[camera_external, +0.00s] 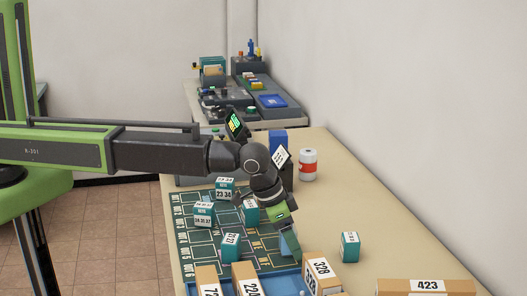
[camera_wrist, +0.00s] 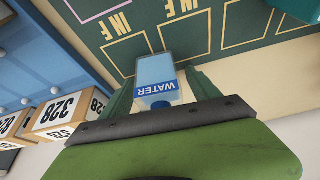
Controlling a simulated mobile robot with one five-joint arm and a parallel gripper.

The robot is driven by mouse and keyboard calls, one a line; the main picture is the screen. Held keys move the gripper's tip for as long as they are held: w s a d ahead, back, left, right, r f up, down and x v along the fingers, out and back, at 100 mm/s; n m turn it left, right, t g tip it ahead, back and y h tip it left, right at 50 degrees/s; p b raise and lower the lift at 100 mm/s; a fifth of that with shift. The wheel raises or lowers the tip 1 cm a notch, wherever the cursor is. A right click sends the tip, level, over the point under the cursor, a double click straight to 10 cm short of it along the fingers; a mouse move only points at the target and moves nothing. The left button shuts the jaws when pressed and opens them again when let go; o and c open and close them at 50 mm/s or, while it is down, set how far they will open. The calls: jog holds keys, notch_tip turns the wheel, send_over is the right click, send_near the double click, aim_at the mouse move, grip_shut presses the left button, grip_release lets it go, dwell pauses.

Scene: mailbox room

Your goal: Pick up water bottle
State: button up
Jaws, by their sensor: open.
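The water bottle (camera_wrist: 156,72) shows in the wrist view as a light-blue block with a blue WATER label and a darker blue cap. It lies between the two green fingers of my gripper (camera_wrist: 162,88), which stand apart on either side of it. I cannot tell whether either finger touches it. In the external view my gripper (camera_external: 284,230) points down over the near right part of the green mat. The light-blue bottle (camera_external: 291,243) shows just below it, partly hidden by the gripper.
The green marked mat (camera_external: 188,222) carries several teal numbered boxes (camera_external: 203,213). Cardboard boxes (camera_external: 321,272) stand by a blue tray (camera_external: 272,283) at the near edge. A teal box (camera_external: 349,247), a red-and-white can (camera_external: 308,165) and box 423 (camera_external: 426,286) stand to the right.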

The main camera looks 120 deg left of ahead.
aim_at(294, 224)
jog(key=shift+r, duration=0.1)
jog(key=c, duration=1.5)
jog(key=shift+c, duration=0.2)
jog(key=shift+r+p, duration=0.6)
jog(key=shift+p, duration=0.15)
notch_tip(294, 224, up, 4)
jog(key=p, duration=0.4)
jog(key=s+d+r+p, duration=0.1)
jog(key=d+r+p, duration=0.4)
jog(key=d, duration=0.6)
jog(key=shift+s+d+r+p, duration=0.3)
jog(key=shift+r+p, duration=0.1)
